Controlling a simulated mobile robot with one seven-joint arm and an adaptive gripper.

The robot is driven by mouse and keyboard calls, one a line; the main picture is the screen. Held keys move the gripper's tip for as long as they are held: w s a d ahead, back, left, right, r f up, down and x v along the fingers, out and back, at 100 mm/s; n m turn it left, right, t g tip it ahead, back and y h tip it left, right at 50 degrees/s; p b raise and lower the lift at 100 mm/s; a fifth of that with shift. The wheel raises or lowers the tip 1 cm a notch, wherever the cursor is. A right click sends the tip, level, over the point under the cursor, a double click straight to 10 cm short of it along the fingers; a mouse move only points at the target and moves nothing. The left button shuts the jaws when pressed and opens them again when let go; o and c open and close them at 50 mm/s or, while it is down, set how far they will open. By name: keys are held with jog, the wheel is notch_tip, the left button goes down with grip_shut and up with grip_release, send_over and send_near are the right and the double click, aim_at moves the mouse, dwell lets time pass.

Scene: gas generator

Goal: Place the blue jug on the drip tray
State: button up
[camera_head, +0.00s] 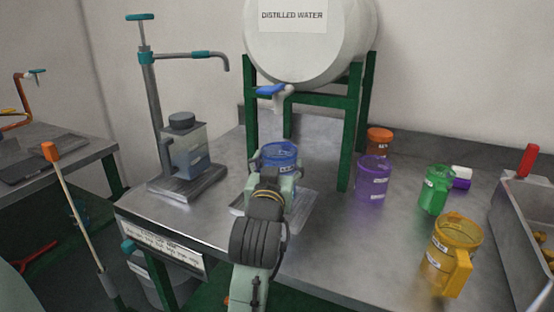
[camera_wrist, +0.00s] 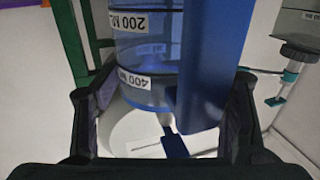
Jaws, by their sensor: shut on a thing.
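The blue jug (camera_head: 281,154) is a translucent blue measuring jug below the tank's tap. In the wrist view the jug (camera_wrist: 147,60) fills the middle, with upside-down 200 ml and 400 ml labels and a solid blue handle. My gripper (camera_head: 273,168) is shut on the jug, one finger on each side; both fingers also show in the wrist view (camera_wrist: 162,112). The drip tray (camera_head: 304,214) is a flat metal tray under the tap, partly hidden by my arm. The jug is in line with the tray; whether its base touches it is hidden.
A white distilled water tank (camera_head: 330,50) stands on a green frame (camera_head: 350,130), with a blue-handled tap (camera_head: 272,90) above the jug. Purple (camera_head: 372,178), green (camera_head: 435,190) and yellow (camera_head: 452,250) jugs stand right. A metal stand holds a clear container (camera_head: 185,150) at left.

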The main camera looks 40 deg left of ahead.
aim_at(277, 153)
jog(key=x, duration=0.4)
jog(key=a+p+x, duration=0.1)
jog(key=x, duration=0.1)
jog(key=shift+a+f, duration=0.15)
jog(key=shift+f, duration=0.1)
notch_tip(277, 153, down, 3)
jog(key=shift+s+p, duration=0.1)
jog(key=shift+p, duration=0.25)
jog(key=shift+f, duration=0.25)
jog(key=shift+f, duration=0.1)
jog(key=shift+f, duration=0.15)
jog(key=o, duration=1.2)
